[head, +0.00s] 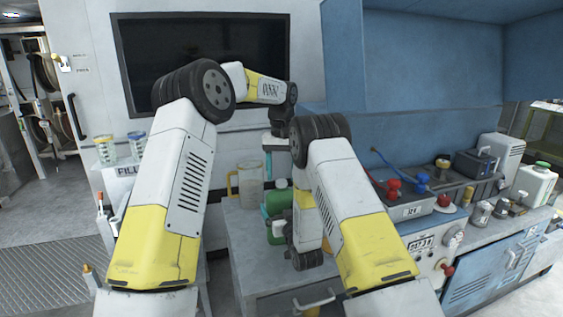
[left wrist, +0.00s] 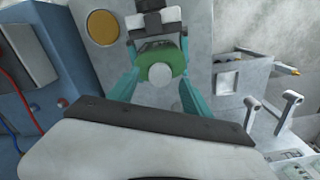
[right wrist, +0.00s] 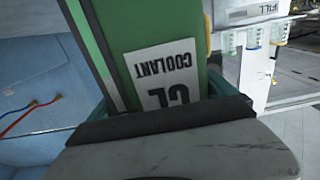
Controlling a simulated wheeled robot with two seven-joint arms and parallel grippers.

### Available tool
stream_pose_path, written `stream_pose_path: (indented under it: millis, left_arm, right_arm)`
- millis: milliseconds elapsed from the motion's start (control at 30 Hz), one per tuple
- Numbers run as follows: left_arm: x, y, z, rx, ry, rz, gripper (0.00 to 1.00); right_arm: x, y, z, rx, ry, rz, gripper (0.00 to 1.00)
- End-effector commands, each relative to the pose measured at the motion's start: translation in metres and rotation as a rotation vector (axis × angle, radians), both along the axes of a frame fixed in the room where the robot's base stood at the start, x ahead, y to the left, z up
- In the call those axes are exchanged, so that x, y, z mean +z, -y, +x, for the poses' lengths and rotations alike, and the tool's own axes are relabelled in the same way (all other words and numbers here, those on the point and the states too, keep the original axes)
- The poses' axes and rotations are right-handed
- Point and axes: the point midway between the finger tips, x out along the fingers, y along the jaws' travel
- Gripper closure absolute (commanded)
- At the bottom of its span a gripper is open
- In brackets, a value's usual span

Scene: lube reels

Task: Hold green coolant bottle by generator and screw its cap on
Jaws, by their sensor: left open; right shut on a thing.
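The green coolant bottle (head: 277,230) stands upright over the grey cabinet top, partly hidden by my right arm. Its upside-down COOLANT label (right wrist: 165,75) shows in the right wrist view. My right gripper (right wrist: 165,95) is shut on the bottle's body. My left gripper (head: 268,192) points down at the bottle's top. In the left wrist view its teal fingers (left wrist: 158,62) are open, one on each side of the green top (left wrist: 155,52). A small pale round part (left wrist: 160,76) shows on that top; I cannot tell whether it is the cap or the neck.
A clear jug (head: 250,187) with a yellow handle stands just left of the bottle. The grey cabinet (head: 240,232) has a little free top around them. A blue bench with a battery (head: 475,164), cables and a white jug (head: 535,185) is to the right. A dark screen hangs behind.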

Motion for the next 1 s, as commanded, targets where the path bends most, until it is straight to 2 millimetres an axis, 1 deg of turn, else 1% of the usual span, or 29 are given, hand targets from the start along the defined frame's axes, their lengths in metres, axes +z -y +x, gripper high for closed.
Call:
stream_pose_path:
  millis: [33, 200, 500, 667, 700, 800, 1000]
  left_arm:
    - [-0.007, 0.000, 0.000, 0.000, -0.002, 0.000, 0.43]
    - [-0.018, 0.000, 0.000, 0.001, -0.001, 0.000, 0.43]
    - [-0.019, 0.000, 0.000, 0.000, 0.000, -0.001, 0.43]
    - [-0.019, 0.000, 0.000, 0.000, 0.000, -0.001, 0.74]
    - [-0.019, 0.000, 0.000, 0.000, 0.000, -0.001, 0.82]
    - [-0.019, 0.000, 0.000, 0.000, 0.000, -0.001, 1.00]
    - [-0.019, 0.000, 0.000, 0.000, 0.000, -0.001, 1.00]
  right_arm:
    - [0.001, 0.000, 0.000, 0.000, 0.002, 0.001, 1.00]
    - [0.001, 0.000, 0.000, 0.000, 0.002, 0.001, 1.00]
    - [0.001, 0.000, 0.000, 0.000, 0.002, 0.001, 1.00]
    - [0.001, 0.000, 0.000, 0.000, 0.002, 0.001, 1.00]
    - [0.001, 0.000, 0.000, 0.000, 0.002, 0.001, 1.00]
    - [0.001, 0.000, 0.000, 0.000, 0.002, 0.001, 1.00]
    - [0.001, 0.000, 0.000, 0.000, 0.002, 0.001, 1.00]
